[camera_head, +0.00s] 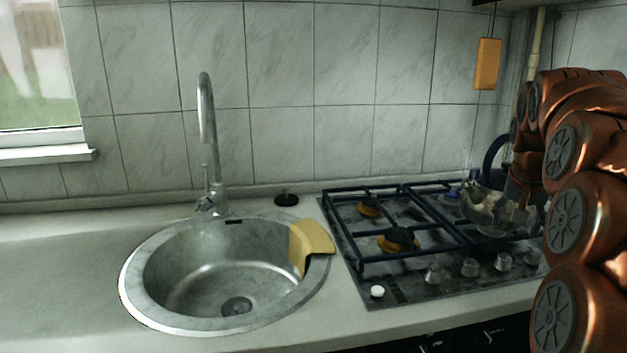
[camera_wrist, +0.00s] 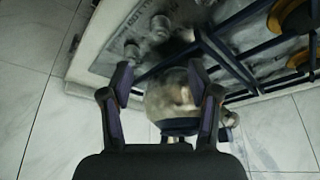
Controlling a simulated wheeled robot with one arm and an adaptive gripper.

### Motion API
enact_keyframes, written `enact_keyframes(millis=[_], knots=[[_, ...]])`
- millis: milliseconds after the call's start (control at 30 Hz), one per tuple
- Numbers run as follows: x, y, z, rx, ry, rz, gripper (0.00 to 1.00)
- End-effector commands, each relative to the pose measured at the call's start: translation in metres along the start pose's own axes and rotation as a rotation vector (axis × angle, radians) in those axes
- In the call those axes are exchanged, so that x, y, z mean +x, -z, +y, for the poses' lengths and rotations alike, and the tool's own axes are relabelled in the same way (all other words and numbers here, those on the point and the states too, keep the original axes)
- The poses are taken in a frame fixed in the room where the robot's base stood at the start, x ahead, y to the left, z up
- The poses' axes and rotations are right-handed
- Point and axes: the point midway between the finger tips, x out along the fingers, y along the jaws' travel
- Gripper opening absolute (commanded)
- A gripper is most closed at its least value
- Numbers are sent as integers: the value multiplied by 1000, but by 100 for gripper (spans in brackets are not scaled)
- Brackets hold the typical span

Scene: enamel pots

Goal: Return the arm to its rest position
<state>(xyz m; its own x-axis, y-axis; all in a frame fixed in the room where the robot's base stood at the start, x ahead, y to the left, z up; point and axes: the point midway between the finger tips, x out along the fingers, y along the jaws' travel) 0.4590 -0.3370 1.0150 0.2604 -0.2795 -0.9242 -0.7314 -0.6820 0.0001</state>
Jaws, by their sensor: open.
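My copper-coloured arm (camera_head: 575,190) stands folded at the right edge in the head view. My gripper (camera_wrist: 163,100) is open in the wrist view, its two dark fingers apart. A shiny rounded pot or kettle (camera_wrist: 180,97) shows beyond and between the fingers. I cannot tell how far it is from them, and nothing is clearly gripped. In the head view the same shiny vessel (camera_head: 482,204) appears at the right side of the hob, partly hidden by my arm. My fingers are not clearly visible in that view.
A gas hob (camera_head: 400,285) with dark grates lies left of my arm. A round steel sink (camera_head: 140,300) with a tall tap (camera_head: 206,110) and a yellow cloth (camera_head: 314,236) is further left. An orange board (camera_head: 487,64) hangs on the tiled wall. The left counter is clear.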

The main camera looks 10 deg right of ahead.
Motion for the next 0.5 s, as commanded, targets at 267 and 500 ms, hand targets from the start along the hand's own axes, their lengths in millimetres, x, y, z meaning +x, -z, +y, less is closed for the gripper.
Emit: enact_keyframes(millis=[267,500], knots=[[7,-62,-43,-136,30,-86,61],[17,-166,-85,-334,61,-214,61]])
